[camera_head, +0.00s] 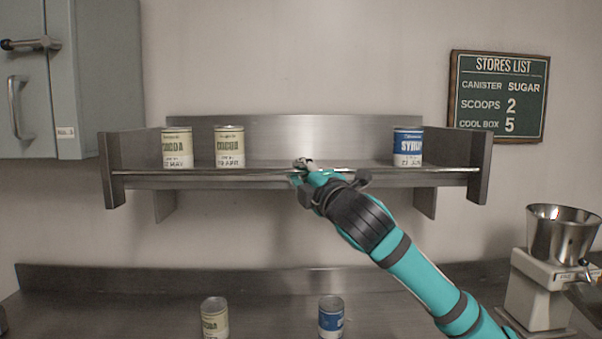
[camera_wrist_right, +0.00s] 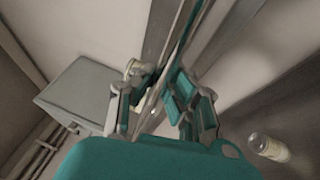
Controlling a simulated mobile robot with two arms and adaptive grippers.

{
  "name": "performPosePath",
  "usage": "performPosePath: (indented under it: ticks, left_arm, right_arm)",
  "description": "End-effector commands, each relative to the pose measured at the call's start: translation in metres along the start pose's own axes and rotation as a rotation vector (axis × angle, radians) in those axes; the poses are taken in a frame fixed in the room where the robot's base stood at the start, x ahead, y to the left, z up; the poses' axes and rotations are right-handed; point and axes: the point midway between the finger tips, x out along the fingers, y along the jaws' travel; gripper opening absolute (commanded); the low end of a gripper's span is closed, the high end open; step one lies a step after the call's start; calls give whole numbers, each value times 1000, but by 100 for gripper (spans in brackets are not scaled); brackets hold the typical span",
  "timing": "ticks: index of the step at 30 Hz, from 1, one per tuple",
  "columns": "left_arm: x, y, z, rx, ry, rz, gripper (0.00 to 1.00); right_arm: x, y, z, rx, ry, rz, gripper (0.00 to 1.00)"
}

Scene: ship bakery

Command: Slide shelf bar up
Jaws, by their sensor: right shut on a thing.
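The shelf bar (camera_head: 240,172) is a thin metal rod along the front of the wall shelf (camera_head: 300,130), low at the shelf board's edge. My right gripper (camera_head: 308,168) is at the middle of the bar and shut on it. In the right wrist view my right gripper's fingers (camera_wrist_right: 153,103) sit on either side of the bar (camera_wrist_right: 180,42), which runs up through the picture. The exact contact is partly hidden by the fingers. My left gripper is in neither view.
Two cocoa cans (camera_head: 177,148) (camera_head: 229,147) and a blue syrup can (camera_head: 408,147) stand on the shelf behind the bar. Two more cans (camera_head: 215,318) (camera_head: 331,318) stand on the counter below. A scale with a metal bowl (camera_head: 562,235) is at right, a grey cabinet (camera_head: 85,80) at upper left.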

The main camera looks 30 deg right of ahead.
Motion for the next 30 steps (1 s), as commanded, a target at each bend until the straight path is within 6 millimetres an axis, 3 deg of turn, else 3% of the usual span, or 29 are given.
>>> performPosePath:
  ticks: [1, 4, 16, 17, 23, 30]
  left_arm:
    - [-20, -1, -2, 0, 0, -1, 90]
    - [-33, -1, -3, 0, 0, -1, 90]
    - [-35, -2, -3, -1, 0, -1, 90]
    - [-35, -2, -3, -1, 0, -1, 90]
    - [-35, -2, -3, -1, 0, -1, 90]
    - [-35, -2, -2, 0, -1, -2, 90]
  right_arm:
    - [3, 23, 2, 3, -1, 8, 0]
    - [6, 36, 3, 3, -1, 8, 0]
    - [6, 38, 3, 4, 0, 9, 0]
    - [6, 38, 3, 4, 0, 9, 12]
    - [6, 37, 3, 2, 0, 6, 38]
    - [6, 36, 3, 1, 0, 4, 38]
